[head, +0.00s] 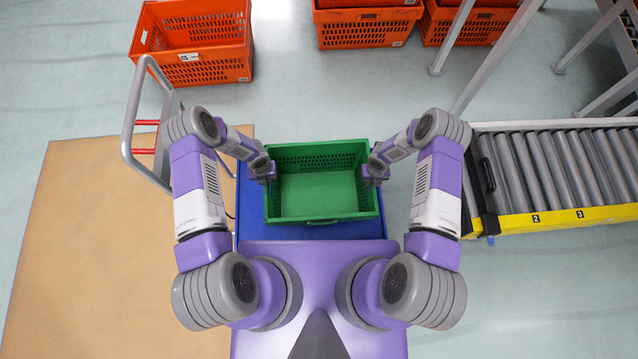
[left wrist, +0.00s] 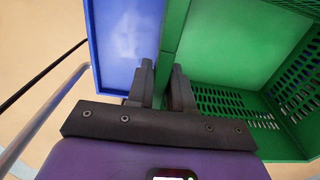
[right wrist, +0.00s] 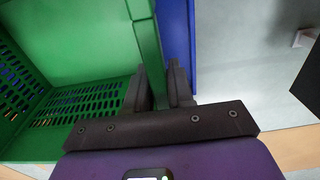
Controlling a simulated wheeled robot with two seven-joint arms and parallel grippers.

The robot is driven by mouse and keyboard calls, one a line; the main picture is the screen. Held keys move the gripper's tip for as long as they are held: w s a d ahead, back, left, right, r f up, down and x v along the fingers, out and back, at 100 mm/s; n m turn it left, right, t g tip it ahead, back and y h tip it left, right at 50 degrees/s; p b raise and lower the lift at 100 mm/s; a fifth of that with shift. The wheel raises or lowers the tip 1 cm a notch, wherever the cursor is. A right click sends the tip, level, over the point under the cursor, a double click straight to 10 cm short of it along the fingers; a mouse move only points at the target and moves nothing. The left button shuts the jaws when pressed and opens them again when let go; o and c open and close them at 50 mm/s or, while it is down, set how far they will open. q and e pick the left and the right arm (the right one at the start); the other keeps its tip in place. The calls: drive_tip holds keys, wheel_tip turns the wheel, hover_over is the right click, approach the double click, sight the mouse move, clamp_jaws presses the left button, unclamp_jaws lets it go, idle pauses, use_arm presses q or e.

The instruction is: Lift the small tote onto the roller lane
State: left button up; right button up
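The small tote is a green, empty crate (head: 318,214) with slotted walls. It is upright over a blue cart top (head: 240,205); I cannot tell whether it touches it. My left gripper (head: 265,172) is at its left wall, and the left wrist view shows the fingers (left wrist: 163,88) shut on that wall (left wrist: 172,40). My right gripper (head: 373,173) is at its right wall, and the right wrist view shows the fingers (right wrist: 160,85) shut on that wall (right wrist: 146,35). The roller lane (head: 560,165) has grey rollers and a yellow side rail, to the right.
Orange totes stand on the floor at the back left (head: 195,45), back middle (head: 365,28) and back right (head: 475,25). A grey cart handle (head: 130,125) rises at left. Metal posts (head: 490,60) stand behind the lane. Bare floor lies between cart and lane.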

use_arm(q)
clamp_jaws()
use_arm(e)
clamp_jaws()
use_arm(q)
drive_tip(key=shift+d, duration=0.1)
drive_tip(key=shift+w+d, duration=0.1)
use_arm(e)
drive_tip(key=shift+a, duration=0.1)
idle(0.5)
use_arm(q)
drive_tip(key=shift+r, duration=0.1)
use_arm(e)
drive_tip(key=shift+r, duration=0.1)
